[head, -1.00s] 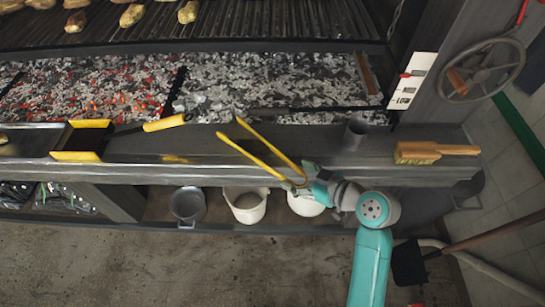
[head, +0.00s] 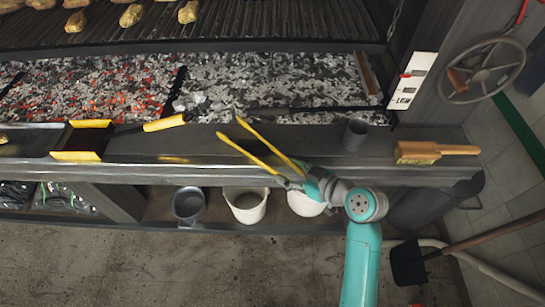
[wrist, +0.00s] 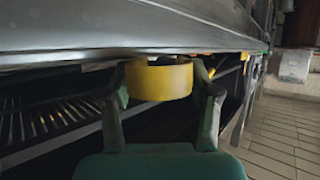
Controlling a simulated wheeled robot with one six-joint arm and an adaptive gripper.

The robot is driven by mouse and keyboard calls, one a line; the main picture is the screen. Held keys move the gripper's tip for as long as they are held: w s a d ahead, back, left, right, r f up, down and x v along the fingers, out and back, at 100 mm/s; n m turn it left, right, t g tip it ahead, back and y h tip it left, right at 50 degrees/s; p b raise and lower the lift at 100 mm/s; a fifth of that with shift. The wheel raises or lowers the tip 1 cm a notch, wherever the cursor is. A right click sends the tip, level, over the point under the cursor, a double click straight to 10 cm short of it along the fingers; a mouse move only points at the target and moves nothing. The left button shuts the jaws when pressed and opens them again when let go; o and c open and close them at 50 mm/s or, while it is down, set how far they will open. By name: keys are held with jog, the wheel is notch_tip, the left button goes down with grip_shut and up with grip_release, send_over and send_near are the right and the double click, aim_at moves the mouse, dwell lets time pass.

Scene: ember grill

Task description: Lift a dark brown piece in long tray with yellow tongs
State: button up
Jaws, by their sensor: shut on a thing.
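The yellow tongs (head: 252,152) are held by my gripper (head: 297,178) at their closed end, above the front ledge of the grill. Their two arms spread apart and point up and left in the head view. In the wrist view, the yellow bend of the tongs (wrist: 160,82) lies between the two fingers of my gripper (wrist: 162,95). A long dark tray (head: 28,140) appears to lie at the left end of the ledge, cut by the frame edge. I cannot make out a dark brown piece in it.
Buckets (head: 245,204) sit below. Embers (head: 100,90) lie behind; the middle ledge is mostly clear.

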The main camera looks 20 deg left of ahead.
jog(key=shift+r, duration=0.4)
jog(key=shift+c, duration=0.5)
jog(key=shift+r, duration=4.6)
